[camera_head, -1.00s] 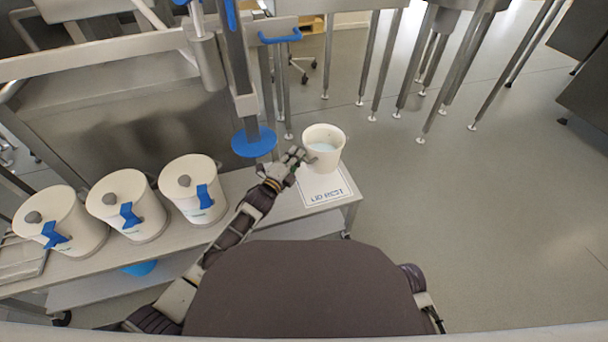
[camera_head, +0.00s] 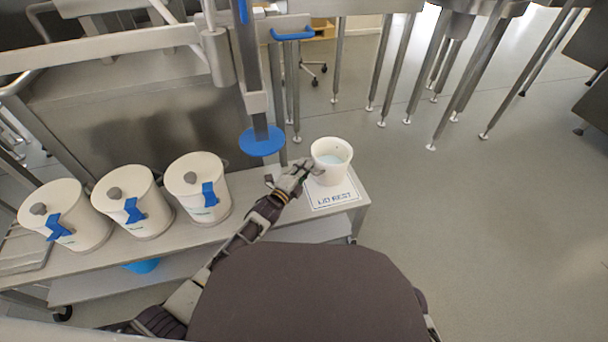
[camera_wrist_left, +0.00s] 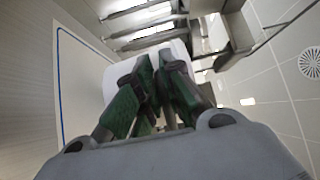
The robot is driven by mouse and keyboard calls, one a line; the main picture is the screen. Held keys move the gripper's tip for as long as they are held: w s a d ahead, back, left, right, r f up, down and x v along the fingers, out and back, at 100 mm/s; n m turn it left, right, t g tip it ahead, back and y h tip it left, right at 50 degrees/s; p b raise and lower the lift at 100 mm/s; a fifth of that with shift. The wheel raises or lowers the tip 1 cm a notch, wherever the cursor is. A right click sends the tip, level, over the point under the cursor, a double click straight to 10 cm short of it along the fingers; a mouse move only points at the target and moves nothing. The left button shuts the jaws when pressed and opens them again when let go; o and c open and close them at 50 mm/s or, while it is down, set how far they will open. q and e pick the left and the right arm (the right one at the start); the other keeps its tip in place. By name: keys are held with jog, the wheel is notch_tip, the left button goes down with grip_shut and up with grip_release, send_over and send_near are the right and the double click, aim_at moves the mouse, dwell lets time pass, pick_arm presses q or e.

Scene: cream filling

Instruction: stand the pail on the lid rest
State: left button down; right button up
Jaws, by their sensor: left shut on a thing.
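The white pail (camera_head: 331,176), open at the top with something pale blue inside, is upright over the back part of the lid rest (camera_head: 340,200), a white lettered mat at the table's right end. I cannot tell whether its base touches the mat. My left gripper (camera_head: 308,168) is shut on the pail's left side. In the left wrist view the green-padded fingers (camera_wrist_left: 158,78) cover much of the white pail (camera_wrist_left: 112,78); the blue-edged lid rest (camera_wrist_left: 78,70) shows at the left. My right gripper is not in view.
Several white lidded tubs (camera_head: 198,190) with blue taps stand along the table to the left. A blue disc (camera_head: 262,141) on a metal post is just behind and left of the pail. Steel legs stand behind; open floor (camera_head: 480,230) lies to the right.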

pick_arm(q)
notch_tip(320, 180, down, 3)
jog(key=shift+r+b, duration=0.1)
jog(key=shift+b, duration=0.7)
jog(key=shift+f, duration=0.25)
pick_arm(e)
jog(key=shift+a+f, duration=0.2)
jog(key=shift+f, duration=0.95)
pick_arm(q)
jog(key=c, duration=1.7)
grip_release()
jog(key=shift+f, duration=0.15)
jog(key=shift+o, duration=0.8)
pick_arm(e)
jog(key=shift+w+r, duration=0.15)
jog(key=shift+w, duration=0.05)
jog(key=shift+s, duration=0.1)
